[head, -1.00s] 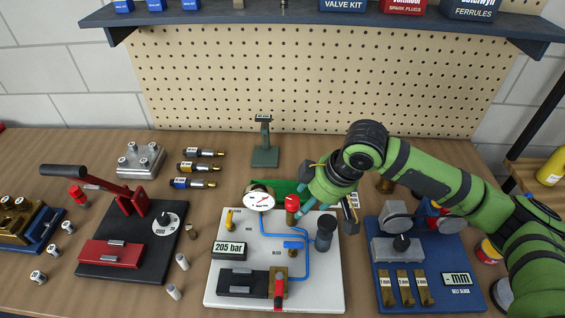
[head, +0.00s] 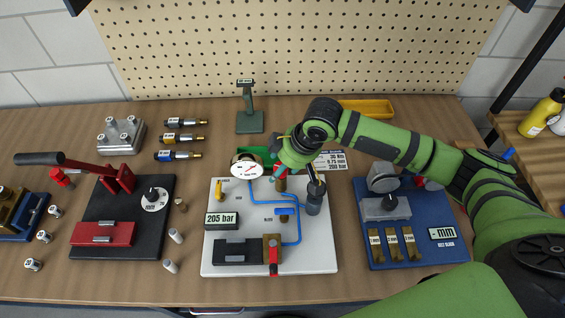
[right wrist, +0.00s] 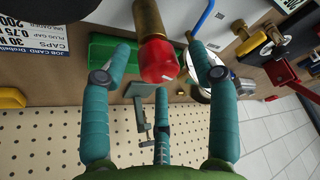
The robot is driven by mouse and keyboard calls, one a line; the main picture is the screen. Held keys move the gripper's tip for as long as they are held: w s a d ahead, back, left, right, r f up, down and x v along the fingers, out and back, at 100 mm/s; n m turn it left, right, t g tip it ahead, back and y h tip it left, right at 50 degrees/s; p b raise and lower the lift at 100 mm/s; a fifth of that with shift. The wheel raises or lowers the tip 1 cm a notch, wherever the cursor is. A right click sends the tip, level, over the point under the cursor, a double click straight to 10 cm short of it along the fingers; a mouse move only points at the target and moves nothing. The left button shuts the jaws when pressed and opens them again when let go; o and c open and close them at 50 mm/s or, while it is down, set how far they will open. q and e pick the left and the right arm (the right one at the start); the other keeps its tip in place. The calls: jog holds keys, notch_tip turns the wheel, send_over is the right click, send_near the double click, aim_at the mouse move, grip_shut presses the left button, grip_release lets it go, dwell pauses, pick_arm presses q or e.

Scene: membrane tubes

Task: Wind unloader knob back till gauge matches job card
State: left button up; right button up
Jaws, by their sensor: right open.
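The unloader knob is a red cap (right wrist: 157,62) on a brass stem, between the spread teal fingers of my right gripper (right wrist: 160,85) in the right wrist view. The fingers are open, with gaps beside the knob. In the head view my right gripper (head: 283,166) hides the red cap; the brass stem (head: 281,185) shows below it. The round white gauge (head: 246,168) stands left of it, its needle too small to read. The display (head: 221,219) on the pale rig board (head: 318,258) reads 205 bar. The job card (head: 330,160) lies behind; the wrist view shows part of it (right wrist: 35,28). My left gripper is out of view.
A dark cylinder (head: 314,200) stands close to the right of the knob. A green tray (right wrist: 110,55) lies behind it. The black press board (head: 150,225) is on the left and the blue belt gauge board (head: 400,255) on the right. A green stand (head: 248,118) stands at the back.

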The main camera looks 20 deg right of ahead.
jog(key=c, duration=1.1)
jog(key=shift+r+n+p, duration=0.2)
jog(key=shift+n+p, duration=0.2)
jog(key=shift+p, duration=0.2)
jog(key=shift+f+n, duration=0.15)
jog(key=shift+n, duration=0.15)
jog(key=o, duration=1)
jog(key=shift+o, duration=0.5)
jog(key=shift+a, duration=0.15)
